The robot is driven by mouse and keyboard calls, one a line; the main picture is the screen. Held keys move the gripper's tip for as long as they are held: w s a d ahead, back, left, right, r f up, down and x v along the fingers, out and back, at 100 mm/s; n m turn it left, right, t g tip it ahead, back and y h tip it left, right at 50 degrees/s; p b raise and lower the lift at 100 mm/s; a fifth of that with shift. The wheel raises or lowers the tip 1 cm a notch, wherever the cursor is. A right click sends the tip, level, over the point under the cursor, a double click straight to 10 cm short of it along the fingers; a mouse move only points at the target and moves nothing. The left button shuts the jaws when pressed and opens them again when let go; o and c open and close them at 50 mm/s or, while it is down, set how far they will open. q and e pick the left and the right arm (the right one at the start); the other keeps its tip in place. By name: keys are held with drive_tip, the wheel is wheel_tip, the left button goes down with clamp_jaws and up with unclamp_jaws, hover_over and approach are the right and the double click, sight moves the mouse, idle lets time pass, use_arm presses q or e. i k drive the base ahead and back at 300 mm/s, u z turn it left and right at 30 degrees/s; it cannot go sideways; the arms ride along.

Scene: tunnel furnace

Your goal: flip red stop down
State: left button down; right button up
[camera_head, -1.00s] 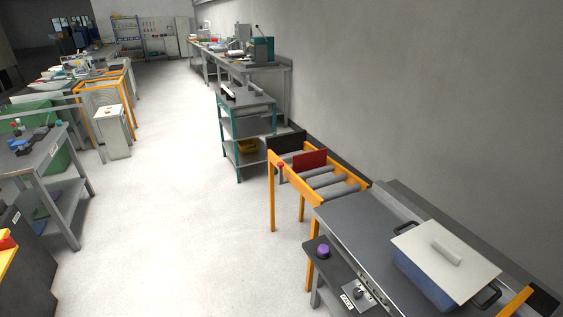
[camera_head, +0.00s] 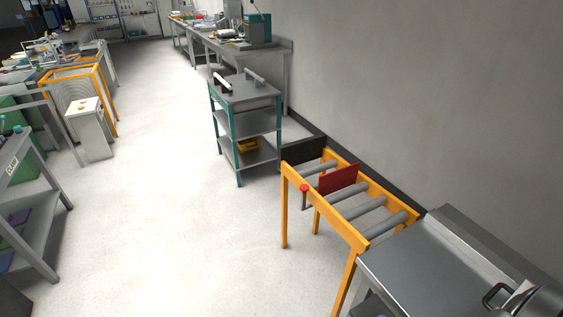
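The red stop (camera_head: 339,179) is a flat red plate standing upright across the orange roller conveyor (camera_head: 322,209), between its grey rollers. A small red knob (camera_head: 304,188) sits on the conveyor's near side rail, on a short lever. A dark plate (camera_head: 303,150) stands at the conveyor's far end. Neither of my grippers shows clearly in the head view; a grey shape at the bottom right corner is cut off by the frame.
A grey metal table (camera_head: 432,270) adjoins the conveyor's near end, with a black handle (camera_head: 495,296) at its right. A teal-legged shelf cart (camera_head: 246,122) stands beyond the conveyor. A grey wall runs along the right. The floor (camera_head: 165,200) left of the conveyor is clear.

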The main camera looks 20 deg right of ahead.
sight(333, 181)
drive_tip(key=i, duration=0.75)
drive_tip(key=z, duration=2.8)
drive_tip(key=i, duration=0.25)
drive_tip(key=u, duration=1.25)
